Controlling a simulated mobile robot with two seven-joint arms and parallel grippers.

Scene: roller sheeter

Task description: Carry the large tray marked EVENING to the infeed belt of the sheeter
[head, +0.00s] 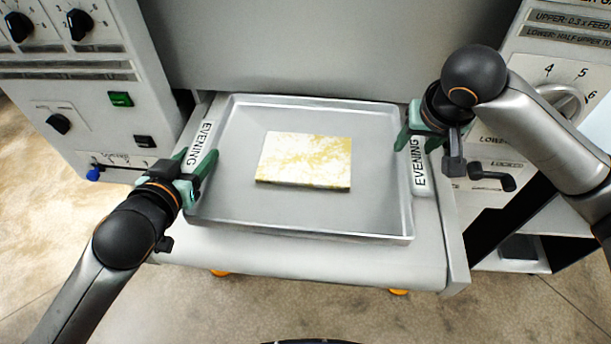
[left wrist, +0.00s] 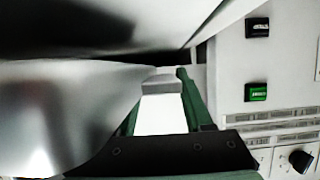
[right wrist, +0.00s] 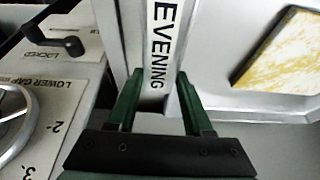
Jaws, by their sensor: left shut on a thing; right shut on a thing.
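The large metal tray (head: 300,216) has EVENING labels on its left and right rims and holds a flat yellow-and-white marbled slab (head: 303,160). It lies level over the pale infeed belt (head: 320,264), in front of the sheeter's grey housing; I cannot tell whether it touches the belt. My left gripper (head: 197,172) is shut on the tray's left rim beside the label. My right gripper (head: 418,130) is shut on the right rim. In the right wrist view the fingers (right wrist: 160,95) straddle the EVENING label (right wrist: 160,45). The left wrist view shows a rim piece between the fingers (left wrist: 165,95).
The left control panel (head: 85,80) has black knobs, a green button and a blue-tipped lever. The right panel (head: 560,75) has a dial and a black crank handle (head: 492,178) close to my right gripper. Bare floor lies in front.

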